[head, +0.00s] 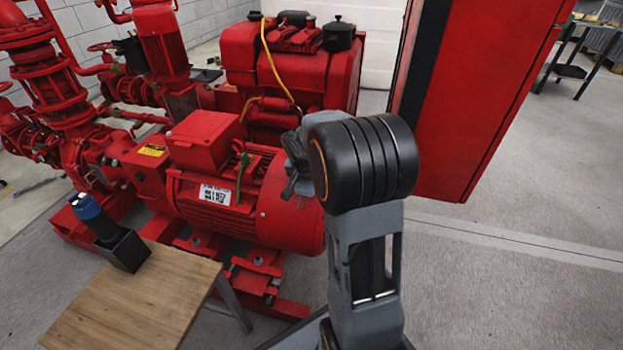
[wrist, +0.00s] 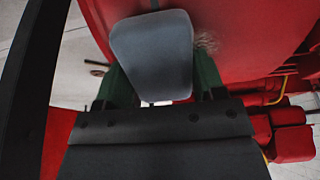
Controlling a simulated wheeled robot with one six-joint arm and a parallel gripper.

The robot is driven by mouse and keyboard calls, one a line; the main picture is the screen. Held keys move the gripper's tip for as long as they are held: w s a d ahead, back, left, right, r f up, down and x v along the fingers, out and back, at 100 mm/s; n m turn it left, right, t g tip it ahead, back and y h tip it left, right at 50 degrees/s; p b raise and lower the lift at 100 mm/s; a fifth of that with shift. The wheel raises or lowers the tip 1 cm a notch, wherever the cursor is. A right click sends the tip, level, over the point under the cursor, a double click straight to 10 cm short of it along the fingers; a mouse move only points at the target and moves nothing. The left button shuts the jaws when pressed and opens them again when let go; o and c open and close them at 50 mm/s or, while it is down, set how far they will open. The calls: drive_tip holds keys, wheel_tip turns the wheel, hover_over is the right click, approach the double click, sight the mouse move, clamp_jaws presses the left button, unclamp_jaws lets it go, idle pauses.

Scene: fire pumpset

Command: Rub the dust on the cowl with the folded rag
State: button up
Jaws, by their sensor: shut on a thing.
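The red cowl is the rounded end of the electric motor (head: 292,215) in the head view. In the wrist view the cowl (wrist: 255,35) fills the upper right. A small greyish-brown dust patch (wrist: 206,42) shows on it, just right of the rag. The folded rag (wrist: 152,50) is a blue-grey pad between the green fingers of my gripper (wrist: 160,85). My gripper is shut on it. The rag overlaps the cowl in this view, but I cannot tell whether it touches. In the head view my wrist hides part of the cowl, and the dust cannot be made out.
A wooden table (head: 140,300) at lower left carries a black holder (head: 124,252) with a blue cylinder (head: 92,214) in it. A tall red cabinet (head: 475,90) stands right of my arm. A red engine (head: 285,70) is behind the motor.

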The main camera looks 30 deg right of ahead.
drive_tip(key=shift+w+a, duration=0.75)
drive_tip(key=shift+w, duration=0.05)
drive_tip(key=shift+w+a+f, duration=0.15)
drive_tip(key=shift+w+a, duration=1.1)
drive_tip(key=shift+w, duration=0.1)
drive_tip(key=shift+p+v, duration=1.65)
drive_tip(key=shift+v, duration=1.35)
drive_tip(key=shift+p+v, duration=0.9)
drive_tip(key=shift+v, duration=0.65)
drive_tip(key=shift+w, duration=0.1)
